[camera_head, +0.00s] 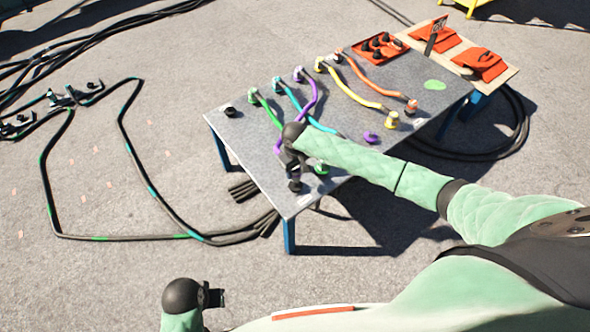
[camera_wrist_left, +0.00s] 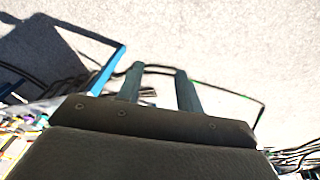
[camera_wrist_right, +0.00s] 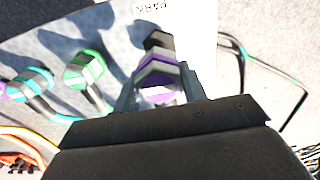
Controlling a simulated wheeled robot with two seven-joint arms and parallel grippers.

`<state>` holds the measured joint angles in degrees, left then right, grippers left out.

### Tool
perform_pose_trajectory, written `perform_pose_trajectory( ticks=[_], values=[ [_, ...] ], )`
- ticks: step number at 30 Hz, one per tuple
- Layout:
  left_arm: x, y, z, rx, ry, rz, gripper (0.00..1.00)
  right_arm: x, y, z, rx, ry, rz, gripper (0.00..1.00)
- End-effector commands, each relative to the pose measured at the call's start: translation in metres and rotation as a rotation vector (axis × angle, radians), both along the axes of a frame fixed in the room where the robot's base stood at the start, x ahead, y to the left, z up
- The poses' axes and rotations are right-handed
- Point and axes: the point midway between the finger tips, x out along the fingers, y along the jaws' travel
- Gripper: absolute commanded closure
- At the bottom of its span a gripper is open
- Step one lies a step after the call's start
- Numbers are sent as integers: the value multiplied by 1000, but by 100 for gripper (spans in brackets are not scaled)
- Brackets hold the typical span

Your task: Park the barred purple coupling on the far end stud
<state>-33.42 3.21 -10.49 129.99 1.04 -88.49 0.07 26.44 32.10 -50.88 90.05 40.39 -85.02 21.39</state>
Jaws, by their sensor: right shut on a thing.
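My right gripper (camera_wrist_right: 160,98) is shut on a purple coupling (camera_wrist_right: 157,70) with pale bands. A dark block-like piece (camera_wrist_right: 158,42) shows just beyond the coupling, in line with it; I cannot tell whether they touch. In the head view my right gripper (camera_head: 294,172) points down over the table's near left part and hides most of the coupling. A dark stud-like piece (camera_head: 295,186) shows below it. Another black stud (camera_head: 230,112) stands free at the table's left corner. My left gripper (camera_wrist_left: 158,82) is open and empty, off the table.
The grey table (camera_head: 240,138) carries green (camera_head: 267,110), cyan (camera_head: 292,96), purple (camera_head: 312,97), yellow (camera_head: 350,92) and orange (camera_head: 360,75) cables. A purple ring-like piece (camera_head: 371,137) lies near the front edge. A red tray (camera_head: 380,47) stands at the back. A printed label (camera_wrist_right: 150,9) lies beyond the coupling.

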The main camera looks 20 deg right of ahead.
Motion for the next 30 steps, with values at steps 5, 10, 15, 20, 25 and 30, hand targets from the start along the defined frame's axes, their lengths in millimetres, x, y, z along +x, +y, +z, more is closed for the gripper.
perform_pose_trajectory(
  ticks=[5, 10, 15, 20, 25, 30],
  values=[
    [-3, 0, 16, -3, -3, 1, 64, 0, 0, -4, 0, -1, 0, 86],
    [-6, 1, 32, -5, -4, 1, 64, 0, 0, -8, 0, -1, 0, 86],
    [-8, -10, 37, -36, -41, -13, 64, 0, 0, -27, -1, -1, 0, 86],
    [-8, -17, 47, -57, -64, -22, 64, 0, 0, -35, 0, 0, 0, 86],
    [-7, -19, 44, -62, -69, -24, 64, 0, 1, -46, 1, -1, 1, 86],
    [-7, -20, 43, -63, -72, -24, 64, 0, 1, -51, 0, -1, 0, 86]
  ],
)
